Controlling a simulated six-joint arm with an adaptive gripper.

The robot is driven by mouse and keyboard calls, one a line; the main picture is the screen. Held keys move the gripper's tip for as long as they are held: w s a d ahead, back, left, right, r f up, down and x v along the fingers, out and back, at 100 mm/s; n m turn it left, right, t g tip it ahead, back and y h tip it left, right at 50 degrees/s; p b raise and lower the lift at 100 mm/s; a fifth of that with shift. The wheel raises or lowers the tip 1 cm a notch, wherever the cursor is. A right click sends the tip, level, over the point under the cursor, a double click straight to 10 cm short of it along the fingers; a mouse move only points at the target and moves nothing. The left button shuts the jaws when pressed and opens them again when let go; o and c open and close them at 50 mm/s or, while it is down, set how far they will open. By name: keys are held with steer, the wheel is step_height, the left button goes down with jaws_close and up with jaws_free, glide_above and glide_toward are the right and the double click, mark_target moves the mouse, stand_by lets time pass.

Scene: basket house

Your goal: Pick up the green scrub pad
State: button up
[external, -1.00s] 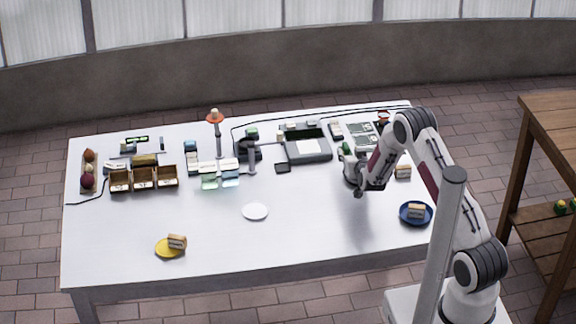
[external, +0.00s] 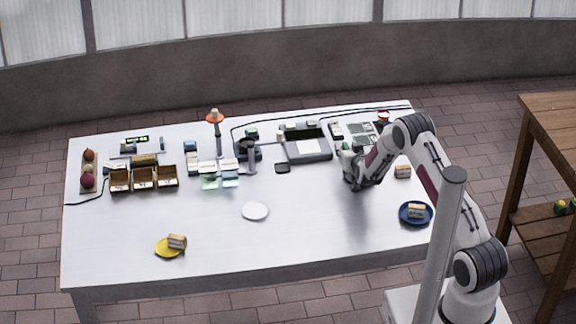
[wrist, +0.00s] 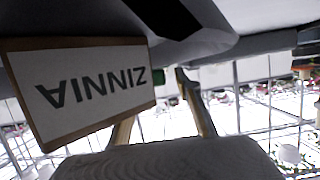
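My gripper (external: 357,183) is low over the right part of the white table, left of a small sandwich-like block. Its fingers are small and dark in the external view, so I cannot tell whether they are open or holding anything. I cannot pick out the green scrub pad for certain. Pale green flat pieces (external: 209,183) lie at the table's middle left, well away from my gripper. A small green thing (external: 346,146) shows just behind my gripper. The wrist view is mostly blocked by dark and grey parts, with a sliver of green (wrist: 159,83) near the middle.
A white plate (external: 255,211) lies mid-table. A blue plate (external: 404,219) with a block is right of my gripper. A grey machine (external: 308,151) stands behind. A framed ZINNIA sign (wrist: 90,85) fills the wrist view's left. The table's front middle is clear.

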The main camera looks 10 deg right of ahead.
mark_target(347, 148)
jaws_close()
steer(key=shift+r, duration=0.15)
steer(key=shift+r, duration=4.85)
